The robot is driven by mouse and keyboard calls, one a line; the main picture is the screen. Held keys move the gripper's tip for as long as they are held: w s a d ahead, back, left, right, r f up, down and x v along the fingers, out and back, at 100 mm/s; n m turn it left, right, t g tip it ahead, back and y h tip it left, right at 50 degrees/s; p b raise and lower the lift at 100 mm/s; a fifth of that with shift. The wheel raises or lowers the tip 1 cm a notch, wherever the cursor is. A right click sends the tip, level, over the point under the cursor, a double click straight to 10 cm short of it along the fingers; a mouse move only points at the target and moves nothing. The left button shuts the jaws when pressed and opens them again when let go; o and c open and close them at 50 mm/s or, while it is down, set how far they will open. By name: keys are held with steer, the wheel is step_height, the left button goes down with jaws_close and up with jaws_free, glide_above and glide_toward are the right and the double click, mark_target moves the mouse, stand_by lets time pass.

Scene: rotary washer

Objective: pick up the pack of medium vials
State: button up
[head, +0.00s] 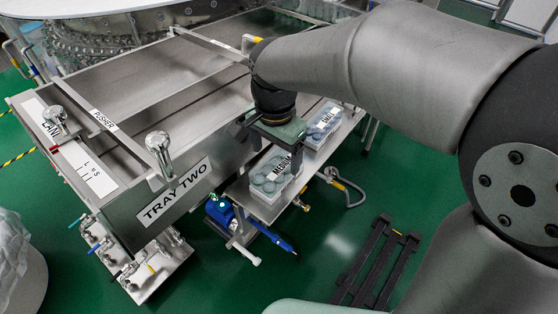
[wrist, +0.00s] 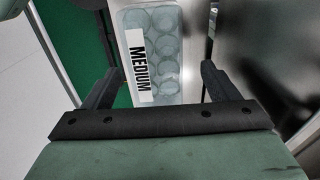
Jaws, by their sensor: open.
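The pack of medium vials (head: 269,183) is a clear pack of round vials with a white MEDIUM label, on the steel side shelf right of the TRAY TWO box. In the wrist view the pack (wrist: 165,52) lies ahead, with its near end between my two dark fingers in the picture. My gripper (wrist: 158,88) is open, with a finger on each side of the pack and nothing held. I cannot tell whether the fingers touch the pack.
A second pack labelled SMALL (head: 322,124) stands behind on the same shelf. The steel TRAY TWO box (head: 173,199) rises close on the left. A blue device (head: 222,212) and a blue pen-like item (head: 278,240) are by the shelf's front. Green floor lies to the right.

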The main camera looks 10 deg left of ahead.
mark_target(277, 162)
steer(key=shift+s+d+f+p, duration=0.1)
steer(key=shift+f+p, duration=0.2)
steer(key=shift+f, duration=1.05)
steer(key=shift+s+d+f+p, duration=0.1)
steer(key=shift+f+p, duration=0.15)
steer(key=shift+f, duration=1.05)
steer(key=c, duration=1.1)
